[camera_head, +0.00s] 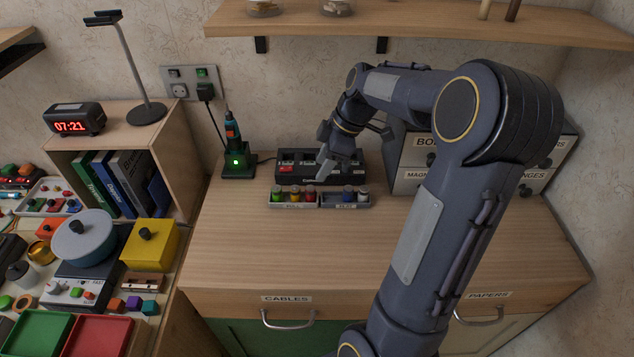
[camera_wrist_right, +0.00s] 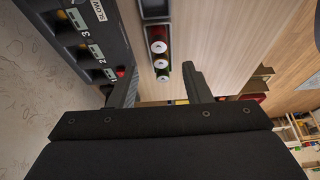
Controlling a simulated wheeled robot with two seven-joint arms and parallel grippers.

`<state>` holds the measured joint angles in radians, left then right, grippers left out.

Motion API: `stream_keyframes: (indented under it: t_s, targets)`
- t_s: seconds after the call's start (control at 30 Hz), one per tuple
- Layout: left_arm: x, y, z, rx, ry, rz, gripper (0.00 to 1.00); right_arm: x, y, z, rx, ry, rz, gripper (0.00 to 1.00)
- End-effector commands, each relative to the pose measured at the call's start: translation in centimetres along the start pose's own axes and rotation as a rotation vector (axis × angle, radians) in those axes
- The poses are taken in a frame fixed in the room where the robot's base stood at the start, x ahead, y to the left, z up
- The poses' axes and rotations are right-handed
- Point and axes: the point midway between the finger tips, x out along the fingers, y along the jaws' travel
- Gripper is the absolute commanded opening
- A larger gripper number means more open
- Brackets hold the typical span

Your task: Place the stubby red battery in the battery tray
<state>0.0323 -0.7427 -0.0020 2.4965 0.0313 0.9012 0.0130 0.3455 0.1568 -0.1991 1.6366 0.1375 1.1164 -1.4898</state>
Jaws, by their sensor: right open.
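A small red piece, which looks like the stubby red battery (camera_head: 293,163), sits at the left end of the dark charger (camera_head: 348,177). It also shows at the slot marked 1 in the wrist view (camera_wrist_right: 120,73). The grey battery tray (camera_head: 318,204) lies in front of the charger, with several coloured batteries standing in its left and right compartments. My right gripper (camera_head: 323,166) is over the charger's front, pointing down. In the wrist view its fingers (camera_wrist_right: 160,90) are apart with nothing between them, and the red piece is beside one finger. My left gripper is out of view.
A screwdriver stands in a dock (camera_head: 238,163) left of the charger. A labelled drawer cabinet (camera_head: 408,160) stands to the right, behind my arm. A shelf (camera_head: 430,25) hangs above. The wooden top (camera_head: 270,250) in front of the tray is clear.

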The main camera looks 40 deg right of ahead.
Motion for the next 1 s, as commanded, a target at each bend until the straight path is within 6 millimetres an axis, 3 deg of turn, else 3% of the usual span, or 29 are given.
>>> stream_keyframes:
  t_s: [0.07,0.17,0.3,0.4,0.53,0.7,1.0]
  targets:
    - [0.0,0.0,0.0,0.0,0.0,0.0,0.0,-0.9,-1.3,-0.7,0.036,0.012,0.008,0.44]
    - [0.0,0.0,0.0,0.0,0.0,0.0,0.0,-2.1,-4.9,-2.2,0.158,0.045,0.025,0.44]
    - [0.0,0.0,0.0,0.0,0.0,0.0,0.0,-3.2,-12.8,-4.0,0.416,0.111,0.048,0.44]
    - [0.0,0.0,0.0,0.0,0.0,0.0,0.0,-2.9,-18.2,-4.2,0.604,0.158,0.054,0.44]
    - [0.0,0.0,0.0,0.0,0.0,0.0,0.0,-1.6,-23.3,-3.6,0.802,0.209,0.057,0.44]
    - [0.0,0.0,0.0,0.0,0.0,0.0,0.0,-0.1,-26.4,-2.8,0.946,0.242,0.055,0.44]
    - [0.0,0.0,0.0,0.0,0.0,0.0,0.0,0.1,-26.7,-2.6,0.973,0.246,0.053,0.44]
